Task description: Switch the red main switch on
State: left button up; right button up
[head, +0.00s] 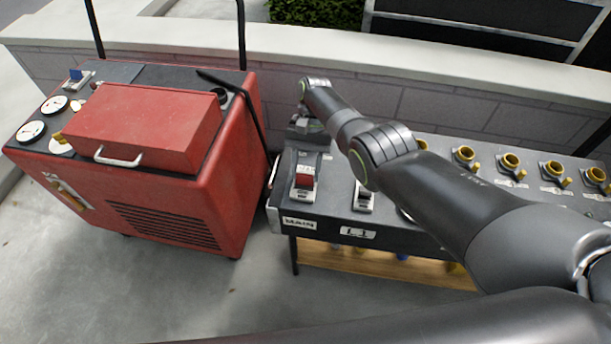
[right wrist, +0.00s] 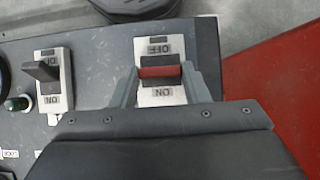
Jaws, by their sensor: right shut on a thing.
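The red main switch (head: 305,181) sits on a light plate at the left end of the dark panel (head: 298,210), above the MAIN label. In the right wrist view its red lever (right wrist: 158,72) lies between the OFF and ON words, close below OFF. My right gripper (right wrist: 160,80) has one finger on each side of the lever and is shut on it. In the head view my right wrist reaches over the back of the panel, and the fingertips are hard to make out. My left gripper does not show.
A black switch (head: 364,196) with its own plate is beside the main switch, above the L1 label. Several yellow-capped sockets (head: 511,162) line the panel to the right. A red generator (head: 215,165) stands close on the left. A low wall (head: 400,72) runs behind.

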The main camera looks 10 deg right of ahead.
jog(key=shift+f, duration=0.15)
jog(key=shift+b, duration=0.3)
jog(key=o, duration=0.5)
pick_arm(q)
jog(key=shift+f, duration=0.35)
pick_arm(e)
jog(key=o, duration=0.5)
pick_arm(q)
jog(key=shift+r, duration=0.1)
pick_arm(e)
jog(key=shift+w, duration=0.1)
